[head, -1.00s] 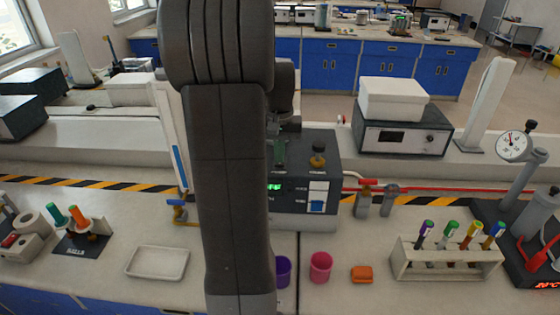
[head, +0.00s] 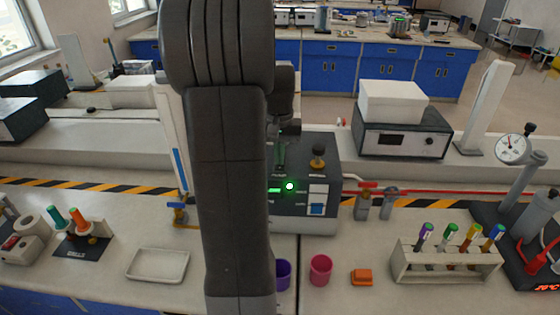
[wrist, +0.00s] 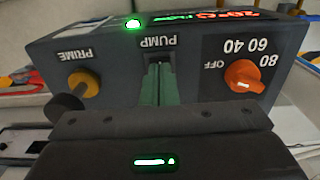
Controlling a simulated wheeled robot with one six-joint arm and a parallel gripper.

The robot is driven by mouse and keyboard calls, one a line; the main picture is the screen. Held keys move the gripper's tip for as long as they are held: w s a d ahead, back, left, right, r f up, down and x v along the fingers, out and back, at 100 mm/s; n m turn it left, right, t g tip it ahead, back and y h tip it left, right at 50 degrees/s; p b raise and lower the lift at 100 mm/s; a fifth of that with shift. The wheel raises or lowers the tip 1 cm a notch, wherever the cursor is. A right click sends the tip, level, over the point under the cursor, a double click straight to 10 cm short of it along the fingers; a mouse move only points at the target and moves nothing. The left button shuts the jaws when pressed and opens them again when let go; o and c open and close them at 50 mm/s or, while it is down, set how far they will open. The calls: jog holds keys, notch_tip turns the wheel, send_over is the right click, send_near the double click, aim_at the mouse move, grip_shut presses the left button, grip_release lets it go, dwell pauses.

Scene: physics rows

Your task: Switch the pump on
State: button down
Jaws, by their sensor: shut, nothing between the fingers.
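The pump unit (head: 322,150) is a dark grey box on the bench, partly hidden behind my arm in the head view. In the wrist view its panel (wrist: 207,50) appears upside down. A green lamp (wrist: 133,24) beside the PUMP label is lit; a bright green light also shows on the box in the head view (head: 290,186). My gripper (wrist: 160,112) is shut and empty, close to the lever; whether it touches cannot be told.
Purple (head: 283,274) and pink (head: 320,269) cups and an orange block (head: 361,277) stand in front of the unit. A white tray (head: 158,264) lies left, a tube rack (head: 447,262) right.

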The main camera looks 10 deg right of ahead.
aim_at(280, 168)
notch_tip(280, 168, up, 6)
jog(key=p, duration=0.4)
jog(key=shift+p, duration=0.3)
jog(key=shift+f, duration=0.25)
notch_tip(280, 168, down, 7)
jog(key=b, duration=0.6)
jog(key=shift+r, duration=0.1)
jog(key=shift+r, duration=0.15)
